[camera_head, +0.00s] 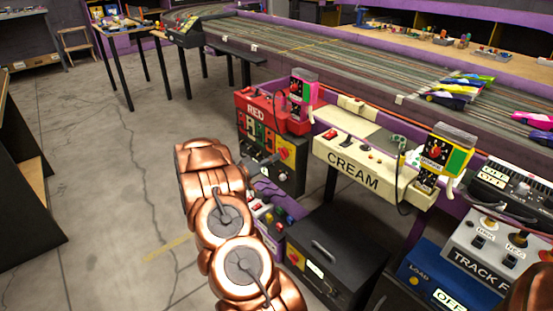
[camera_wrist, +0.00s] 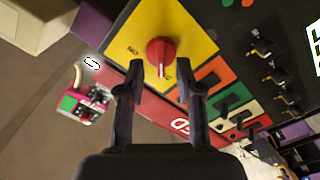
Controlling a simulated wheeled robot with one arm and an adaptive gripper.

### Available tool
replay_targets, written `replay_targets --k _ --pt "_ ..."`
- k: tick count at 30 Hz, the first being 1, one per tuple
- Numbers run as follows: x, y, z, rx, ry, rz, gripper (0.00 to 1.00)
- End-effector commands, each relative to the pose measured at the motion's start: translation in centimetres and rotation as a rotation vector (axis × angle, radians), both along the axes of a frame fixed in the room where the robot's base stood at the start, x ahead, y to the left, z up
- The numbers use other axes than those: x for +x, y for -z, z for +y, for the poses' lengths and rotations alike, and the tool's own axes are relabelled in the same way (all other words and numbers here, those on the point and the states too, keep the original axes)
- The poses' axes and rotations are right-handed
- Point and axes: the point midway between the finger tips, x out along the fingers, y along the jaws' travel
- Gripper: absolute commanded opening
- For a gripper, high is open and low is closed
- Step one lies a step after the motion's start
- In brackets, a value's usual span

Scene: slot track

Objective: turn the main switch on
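A red rotary switch knob (camera_wrist: 160,52) sits on a yellow plate (camera_wrist: 190,22) in the wrist view. Its pale pointer line faces down in that picture. A label reading ON is left of the knob; another label, partly hidden, is below it. My gripper (camera_wrist: 160,80) is open, with one finger on each side below the knob, and holds nothing. I cannot tell whether the fingers touch the plate. In the head view the red knob (camera_head: 284,154) shows on the dark front under the red RED box (camera_head: 254,110).
The white CREAM panel (camera_head: 350,170) juts out to the right. Below it stands a black box (camera_head: 335,250) with another yellow-plated red knob (camera_head: 295,257). A blue box (camera_head: 425,275) and grey TRACK panel (camera_head: 480,260) are at lower right. The floor at left is clear.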

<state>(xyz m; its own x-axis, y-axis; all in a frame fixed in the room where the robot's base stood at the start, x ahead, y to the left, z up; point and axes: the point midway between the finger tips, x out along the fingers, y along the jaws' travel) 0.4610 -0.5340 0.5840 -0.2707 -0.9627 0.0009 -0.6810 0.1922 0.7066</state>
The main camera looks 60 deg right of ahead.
Motion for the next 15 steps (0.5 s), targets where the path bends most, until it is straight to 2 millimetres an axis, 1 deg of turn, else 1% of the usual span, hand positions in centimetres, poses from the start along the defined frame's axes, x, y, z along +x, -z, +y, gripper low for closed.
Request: replay_targets --k 1,6,15 --pt "-0.2 0.1 -0.6 -0.001 0.002 -0.001 0.35" --pt "-0.4 0.0 -1.8 0.0 -0.001 0.0 0.35" --pt "-0.5 0.0 -2.2 0.002 -0.003 0.001 0.35"
